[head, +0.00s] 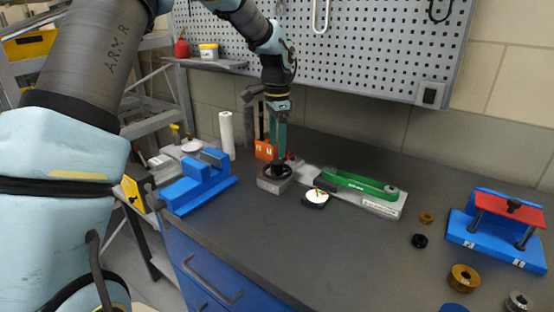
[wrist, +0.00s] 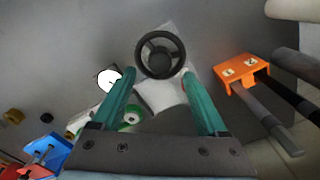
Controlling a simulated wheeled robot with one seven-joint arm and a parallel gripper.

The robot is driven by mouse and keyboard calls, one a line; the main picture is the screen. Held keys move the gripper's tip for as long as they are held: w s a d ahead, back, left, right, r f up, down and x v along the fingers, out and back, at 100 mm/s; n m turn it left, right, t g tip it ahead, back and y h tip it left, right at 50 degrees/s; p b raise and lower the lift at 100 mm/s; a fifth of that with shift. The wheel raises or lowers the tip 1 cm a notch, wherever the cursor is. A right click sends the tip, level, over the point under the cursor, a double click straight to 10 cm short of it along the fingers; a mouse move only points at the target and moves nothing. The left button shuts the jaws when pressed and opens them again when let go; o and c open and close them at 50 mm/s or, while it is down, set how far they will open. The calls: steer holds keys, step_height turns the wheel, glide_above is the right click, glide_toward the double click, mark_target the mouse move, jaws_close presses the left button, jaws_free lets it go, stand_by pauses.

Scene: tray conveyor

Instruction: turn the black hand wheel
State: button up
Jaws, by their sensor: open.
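The black hand wheel (wrist: 160,54) is a spoked ring on a grey block. My gripper (wrist: 158,82) has two green fingers spread apart, one toward each side of the wheel's near rim in the wrist view. In the head view my gripper (head: 279,155) points straight down just above the wheel. It is open with nothing between the fingers. Whether a fingertip touches the rim I cannot tell.
An orange holder (head: 266,151) with dark handles stands close behind the wheel. A blue block (head: 198,184) is at left. The bench front is clear.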

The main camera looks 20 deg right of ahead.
mark_target(277, 161)
step_height(277, 161, up, 5)
steer(key=shift+r+b, duration=0.1)
steer(key=shift+b, duration=0.3)
steer(key=shift+a, duration=0.1)
steer(key=a+f+n, duration=0.2)
steer(key=a+n, duration=0.2)
steer(key=a, duration=0.6)
steer(key=a+f+n, duration=0.2)
steer(key=a+n, duration=0.3)
steer(key=a, duration=0.5)
steer(key=s+a+f+n, duration=0.2)
steer(key=s+a+n, duration=0.2)
steer(key=a, duration=0.4)
steer(key=s+a+f+n+t, duration=0.1)
steer(key=s+a+f+n, duration=0.1)
steer(key=s+a+n, duration=0.3)
steer(key=s+a, duration=0.2)
steer(key=a, duration=0.1)
steer(key=shift+a+t, duration=0.3)
steer(key=shift+a, duration=0.1)
steer(key=shift+f, duration=0.1)
